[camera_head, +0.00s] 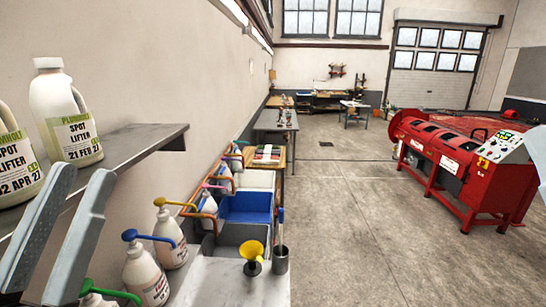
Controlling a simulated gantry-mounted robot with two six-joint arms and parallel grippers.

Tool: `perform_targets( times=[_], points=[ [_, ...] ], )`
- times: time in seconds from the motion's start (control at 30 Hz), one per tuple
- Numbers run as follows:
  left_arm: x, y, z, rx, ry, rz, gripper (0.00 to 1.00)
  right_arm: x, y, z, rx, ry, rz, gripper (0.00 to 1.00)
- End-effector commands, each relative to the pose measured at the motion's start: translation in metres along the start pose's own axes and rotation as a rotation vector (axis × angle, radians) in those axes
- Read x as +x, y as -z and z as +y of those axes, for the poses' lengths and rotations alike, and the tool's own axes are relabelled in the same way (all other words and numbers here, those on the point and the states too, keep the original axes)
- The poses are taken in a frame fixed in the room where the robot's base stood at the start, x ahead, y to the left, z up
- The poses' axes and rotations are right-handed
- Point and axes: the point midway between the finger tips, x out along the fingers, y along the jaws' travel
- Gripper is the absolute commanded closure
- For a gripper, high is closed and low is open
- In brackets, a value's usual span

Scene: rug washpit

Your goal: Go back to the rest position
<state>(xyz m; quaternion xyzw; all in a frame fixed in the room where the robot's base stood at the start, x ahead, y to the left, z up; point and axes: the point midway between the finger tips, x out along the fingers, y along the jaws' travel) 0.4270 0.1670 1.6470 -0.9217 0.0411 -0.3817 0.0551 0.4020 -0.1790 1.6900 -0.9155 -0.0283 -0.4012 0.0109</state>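My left gripper (84,180) is at the lower left, in front of the wall shelf. Its two grey fingers point up and stand apart with a gap and nothing held between them, so it is open. A small grey piece at the right edge (538,158) looks like part of my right gripper; the rest is out of the picture and its opening cannot be told. A white spot lifter bottle (66,112) dated 21 Feb 27 stands on the shelf (150,142). A second spot lifter bottle (14,160), dated 12 Apr 27, stands left of it, cut by the picture edge.
Pump bottles (170,238) with coloured tops line the wall below the shelf. Blue (247,208) and grey bins, a yellow funnel (252,252) and a metal cup (281,262) are near the counter (225,285). A red machine (455,165) stands right; the middle floor is clear.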

Motion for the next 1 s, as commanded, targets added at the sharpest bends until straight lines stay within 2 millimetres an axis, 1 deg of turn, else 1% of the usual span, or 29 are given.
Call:
perform_targets(
  times=[0.03, 0.07, 0.1, 0.13, 0.17, 0.2, 0.4, 0.5, 0.63, 1.0],
  points=[
    [0.008, 0.030, -0.001, -0.010, 0.010, 0.058, 0.66, 0.000, 0.000, 0.000, 0.000, 0.000, 0.000, 1.00],
    [0.011, 0.045, -0.003, -0.018, 0.019, 0.084, 0.66, 0.000, 0.000, 0.000, 0.000, 0.000, 0.000, 1.00],
    [0.014, 0.066, -0.010, -0.031, 0.045, 0.114, 0.66, 0.000, 0.000, 0.000, 0.000, 0.000, 0.000, 1.00],
    [0.010, 0.058, -0.018, -0.072, 0.080, 0.072, 0.66, 0.000, 0.000, 0.000, 0.000, 0.000, 0.000, 1.00],
    [0.016, 0.055, -0.020, -0.122, 0.082, 0.043, 0.66, 0.006, 0.005, 0.000, 0.000, 0.000, -0.001, 1.00],
    [0.035, 0.074, -0.022, -0.115, 0.078, 0.047, 0.66, 0.026, 0.023, 0.000, 0.000, 0.000, -0.002, 1.00],
    [0.081, 0.119, -0.031, -0.111, 0.076, 0.046, 0.66, 0.075, 0.069, 0.000, 0.000, 0.000, 0.001, 1.00],
    [0.100, 0.137, -0.034, -0.111, 0.076, 0.045, 0.66, 0.094, 0.087, 0.000, 0.000, 0.000, 0.001, 1.00],
    [0.110, 0.147, -0.036, -0.110, 0.076, 0.044, 0.66, 0.105, 0.097, 0.000, 0.000, 0.000, 0.000, 1.00],
    [0.107, 0.145, -0.036, -0.110, 0.076, 0.045, 0.66, 0.102, 0.094, 0.000, 0.000, 0.000, -0.001, 1.00]
  ],
)
